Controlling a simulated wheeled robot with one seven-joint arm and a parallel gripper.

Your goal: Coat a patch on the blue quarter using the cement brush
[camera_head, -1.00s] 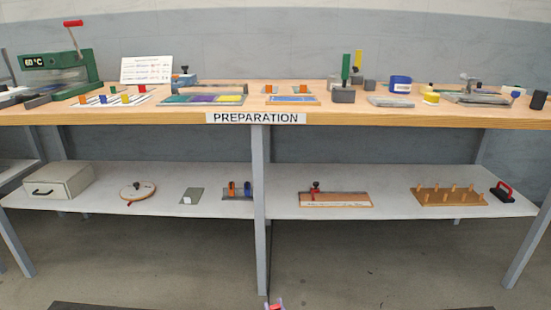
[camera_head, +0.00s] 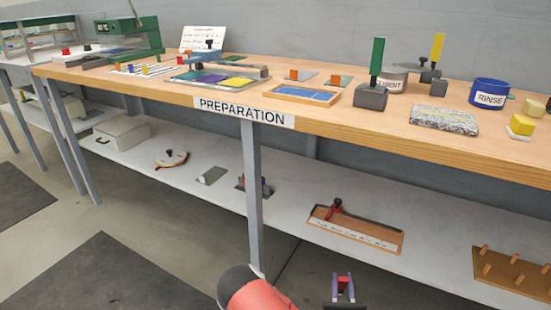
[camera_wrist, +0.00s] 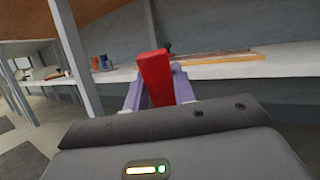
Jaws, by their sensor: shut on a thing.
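My gripper (camera_head: 343,287) is low in front of the bench, well below the tabletop. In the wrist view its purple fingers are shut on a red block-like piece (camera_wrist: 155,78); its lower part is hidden. A blue panel (camera_head: 308,94), apparently the blue quarter, lies in a wood-framed tray (camera_head: 272,92) near the bench's front edge. A green-handled tool (camera_head: 377,60) stands upright in a grey block (camera_head: 370,97) beside a pot marked CEMENT (camera_head: 391,85). A yellow-handled tool (camera_head: 437,47) stands behind it. I cannot tell which is the cement brush.
A blue RINSE pot (camera_head: 490,93), a speckled grey slab (camera_head: 443,120) and a yellow sponge-like block (camera_head: 521,124) are at the right. A tray with purple and yellow panels (camera_head: 238,83) is left. The lower shelf (camera_head: 290,205) and bench leg (camera_head: 252,190) stand before my gripper.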

